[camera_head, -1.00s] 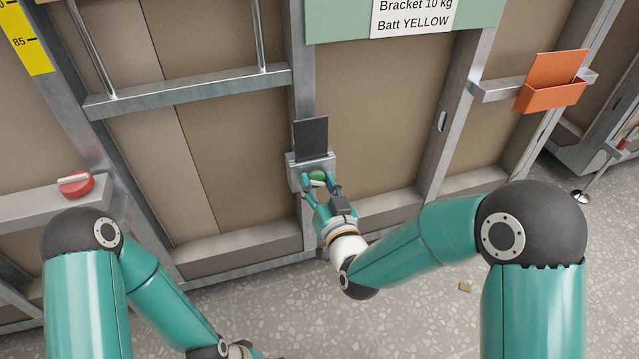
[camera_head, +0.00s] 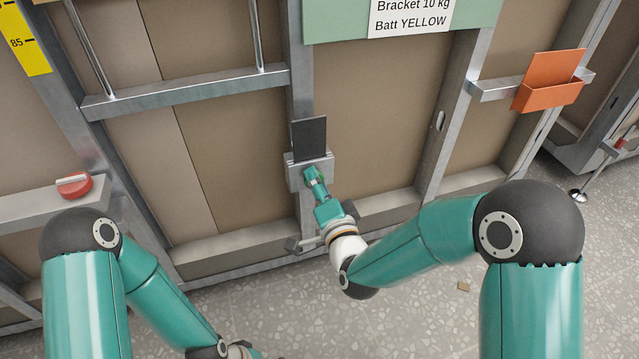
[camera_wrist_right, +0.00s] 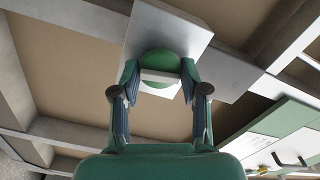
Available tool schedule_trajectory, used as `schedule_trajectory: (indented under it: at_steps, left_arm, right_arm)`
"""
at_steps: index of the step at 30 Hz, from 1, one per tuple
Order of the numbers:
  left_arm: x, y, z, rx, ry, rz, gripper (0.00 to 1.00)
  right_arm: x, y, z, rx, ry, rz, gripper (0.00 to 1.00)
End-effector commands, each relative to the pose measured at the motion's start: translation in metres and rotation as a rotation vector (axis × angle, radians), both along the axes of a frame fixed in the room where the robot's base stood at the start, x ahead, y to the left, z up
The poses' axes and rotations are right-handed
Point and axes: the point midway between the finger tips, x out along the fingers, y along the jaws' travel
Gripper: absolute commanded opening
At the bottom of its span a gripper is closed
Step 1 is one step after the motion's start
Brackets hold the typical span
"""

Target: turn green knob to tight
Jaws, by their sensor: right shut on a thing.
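The green knob (camera_wrist_right: 160,62) is a round disc with a pale bar (camera_wrist_right: 160,78) across its face, seen in the right wrist view. It sits on a grey metal plate (camera_wrist_right: 190,32), which also shows on the upright post in the head view (camera_head: 294,174). My right gripper (camera_head: 313,172) reaches up to this plate and hides the knob in the head view. In the wrist view the fingertips (camera_wrist_right: 159,77) are closed on the two ends of the pale bar. My left arm is low at the left, and its gripper is outside the picture.
A dark upright panel (camera_head: 309,138) stands just above the knob's plate. A red knob (camera_head: 75,185) is on a rail at the left. An orange holder (camera_head: 549,94) is on a rail at the right.

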Motion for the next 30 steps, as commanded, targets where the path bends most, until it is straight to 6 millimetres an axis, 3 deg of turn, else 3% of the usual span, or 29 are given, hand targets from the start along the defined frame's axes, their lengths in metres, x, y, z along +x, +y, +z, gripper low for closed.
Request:
schedule_trajectory:
  at_steps: [10, 27, 28, 30]
  left_arm:
    - [0.0000, 0.0001, -0.0001, 0.000, 0.000, 0.000, 1.00]
    - [0.0000, 0.0000, -0.0002, 0.000, 0.000, 0.000, 1.00]
    - [0.0000, 0.0000, -0.0002, 0.000, 0.000, 0.000, 1.00]
    - [0.0000, 0.0000, -0.0002, 0.000, 0.000, 0.000, 1.00]
  right_arm:
    - [0.0025, -0.0058, -0.0017, 0.164, 0.055, -0.016, 0.10]
    - [0.0025, -0.0058, -0.0019, 0.195, 0.065, -0.016, 0.10]
    - [0.0025, -0.0059, -0.0019, 0.195, 0.065, -0.016, 0.49]
    - [0.0023, -0.0053, -0.0020, 0.195, 0.065, -0.014, 0.61]
